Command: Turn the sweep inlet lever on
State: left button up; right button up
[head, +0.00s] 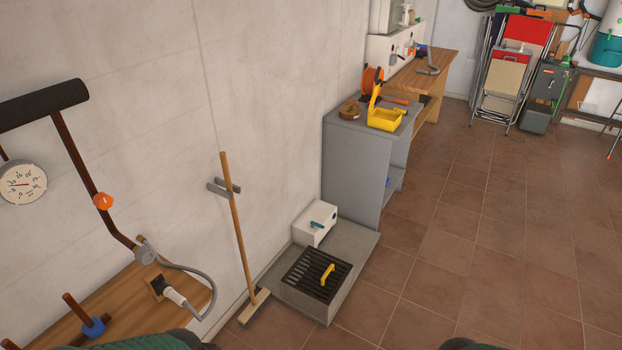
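I cannot tell for sure which part is the sweep inlet lever. An orange handle (103,201) sits on the dark brown pipe at the left, near a round white gauge (22,183). A blue handle (94,327) sits on a short pipe at the lower left. A teal lever (316,225) is on the front of a small white box (315,223) by the wall. Green and dark parts of my own body show at the bottom edge. Neither gripper's fingers are in view.
A wooden board (120,300) carries a grey hose with a plug. A broom (238,235) leans on the wall. A black grate (317,277) with a yellow handle lies on a low grey plinth. A grey cabinet (350,170) stands behind. The tiled floor (470,255) at right is clear.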

aim_at(312, 223)
jog(key=i+l, duration=0.1)
jog(key=i, duration=0.65)
jog(key=i+l+z, duration=0.1)
jog(key=i+l, duration=0.25)
jog(key=i, duration=0.15)
jog(key=i+l+z, duration=0.1)
jog(key=i+l, duration=0.25)
jog(key=i, duration=0.15)
jog(key=i+l+z, duration=0.1)
jog(key=i+l, duration=0.15)
jog(key=i, duration=0.25)
jog(key=i+l+z, duration=0.15)
jog(key=i, duration=0.4)
jog(key=l, duration=0.1)
